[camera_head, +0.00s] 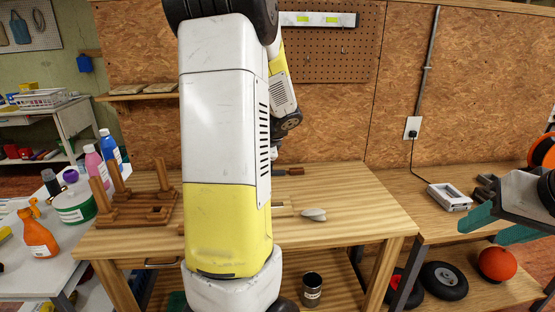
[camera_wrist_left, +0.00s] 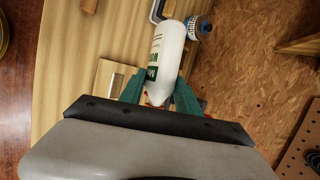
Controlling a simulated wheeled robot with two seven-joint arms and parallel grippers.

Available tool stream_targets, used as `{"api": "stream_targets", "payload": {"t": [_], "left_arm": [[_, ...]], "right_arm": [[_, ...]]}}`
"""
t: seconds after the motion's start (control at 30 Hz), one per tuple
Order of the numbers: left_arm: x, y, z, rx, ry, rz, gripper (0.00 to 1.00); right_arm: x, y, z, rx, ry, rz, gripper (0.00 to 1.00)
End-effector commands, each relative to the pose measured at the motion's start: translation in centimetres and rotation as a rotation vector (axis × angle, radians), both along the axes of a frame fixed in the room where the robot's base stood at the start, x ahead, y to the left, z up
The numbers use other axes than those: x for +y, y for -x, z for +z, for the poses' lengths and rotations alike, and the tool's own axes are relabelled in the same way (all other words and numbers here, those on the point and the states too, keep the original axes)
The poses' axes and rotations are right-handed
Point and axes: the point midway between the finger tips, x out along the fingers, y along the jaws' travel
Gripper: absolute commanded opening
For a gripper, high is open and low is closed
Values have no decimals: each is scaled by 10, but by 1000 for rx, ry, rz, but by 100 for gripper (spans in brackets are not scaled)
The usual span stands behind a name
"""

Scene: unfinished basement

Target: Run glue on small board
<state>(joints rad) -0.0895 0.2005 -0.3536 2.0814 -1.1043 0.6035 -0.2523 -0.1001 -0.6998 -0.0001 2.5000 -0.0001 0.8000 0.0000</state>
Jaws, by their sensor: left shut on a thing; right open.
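In the left wrist view, my left gripper (camera_wrist_left: 158,90) is shut on a white glue bottle (camera_wrist_left: 168,50) with a green label. The green fingers are on either side of its lower end in the picture, where a bit of orange shows. A pale small board (camera_wrist_left: 110,76) lies on the workbench, left of the bottle; the gap between them is hard to judge. In the head view my left arm hides the bottle and left gripper; a pale strip (camera_head: 283,209), perhaps the board, shows beside the arm. My right gripper (camera_head: 496,225) is open and empty at the right edge.
The wooden workbench (camera_head: 350,205) has a brown wooden rack (camera_head: 135,207) at left and a grey-bladed tool (camera_head: 313,214) near the middle. A side table at left holds an orange spray bottle (camera_head: 38,235) and other bottles. The workbench's right part is clear.

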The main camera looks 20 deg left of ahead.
Motion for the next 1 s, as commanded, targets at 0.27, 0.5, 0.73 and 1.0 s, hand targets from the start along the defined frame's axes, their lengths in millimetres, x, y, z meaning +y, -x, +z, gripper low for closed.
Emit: {"api": "stream_targets", "payload": {"t": [0.27, 0.5, 0.73, 1.0], "left_arm": [[3, 2, 0, -152, 250, 6, 0], [3, 2, 1, -221, 359, 7, 0], [3, 2, 0, -267, 439, 7, 0], [3, 2, -1, -318, 526, 8, 0]], "right_arm": [[0, 0, 0, 0, 0, 0, 48], [0, 0, 0, 0, 0, 0, 48], [0, 0, 0, 0, 0, 0, 48], [0, 0, 0, 0, 0, 0, 48]]}}
